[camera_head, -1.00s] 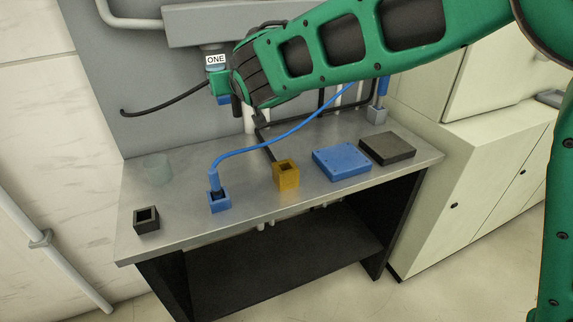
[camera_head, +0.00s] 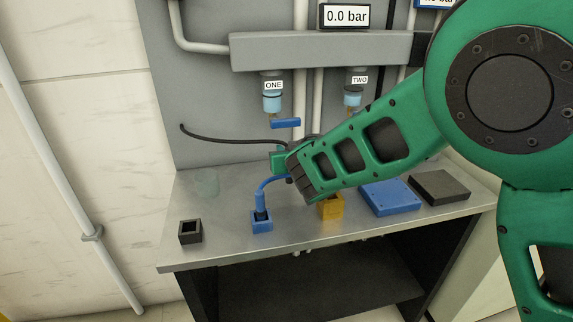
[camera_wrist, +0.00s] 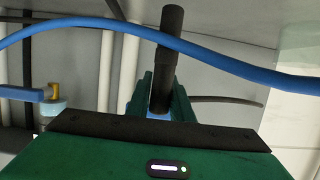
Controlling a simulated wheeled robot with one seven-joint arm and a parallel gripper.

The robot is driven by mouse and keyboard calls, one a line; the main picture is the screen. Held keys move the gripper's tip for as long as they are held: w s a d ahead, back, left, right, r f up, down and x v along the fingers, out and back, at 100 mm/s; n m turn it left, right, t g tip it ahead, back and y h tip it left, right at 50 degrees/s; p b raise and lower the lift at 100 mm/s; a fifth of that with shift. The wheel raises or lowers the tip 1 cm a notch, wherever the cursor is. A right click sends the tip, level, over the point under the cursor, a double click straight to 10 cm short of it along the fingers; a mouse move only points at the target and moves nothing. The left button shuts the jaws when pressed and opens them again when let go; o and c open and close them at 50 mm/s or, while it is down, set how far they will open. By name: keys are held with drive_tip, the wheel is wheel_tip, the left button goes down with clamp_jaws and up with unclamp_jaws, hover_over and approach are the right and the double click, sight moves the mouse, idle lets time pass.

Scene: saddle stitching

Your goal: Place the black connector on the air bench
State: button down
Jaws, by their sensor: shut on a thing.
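My gripper (camera_head: 279,161) is shut on the black connector (camera_wrist: 168,60), a dark cylinder upright between the green fingers in the wrist view. Its black hose (camera_head: 225,138) trails left in the head view. My gripper is above the back of the air bench, a grey metal table (camera_head: 215,250), apart from its top and below the outlet labelled ONE (camera_head: 272,100). In the head view my gripper and arm hide most of the connector.
A black square holder (camera_head: 190,232) stands empty at the front left. A blue holder (camera_head: 262,224) has the blue connector (camera_head: 260,203) in it; its blue hose (camera_wrist: 210,55) crosses close to my gripper. A yellow holder (camera_head: 330,208), blue block (camera_head: 390,197) and dark block (camera_head: 440,187) stand right.

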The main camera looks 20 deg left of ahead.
drive_tip(key=shift+f, duration=2.2)
drive_tip(key=shift+f, duration=0.15)
drive_tip(key=c, duration=1.6)
unclamp_jaws()
drive_tip(key=shift+o, duration=0.2)
drive_tip(key=shift+s+d+r, duration=0.1)
drive_tip(key=shift+s+r, duration=0.1)
drive_tip(key=shift+r, duration=0.05)
drive_tip(key=v, duration=1.1)
drive_tip(key=shift+s+d, duration=0.2)
drive_tip(key=shift+r, duration=0.15)
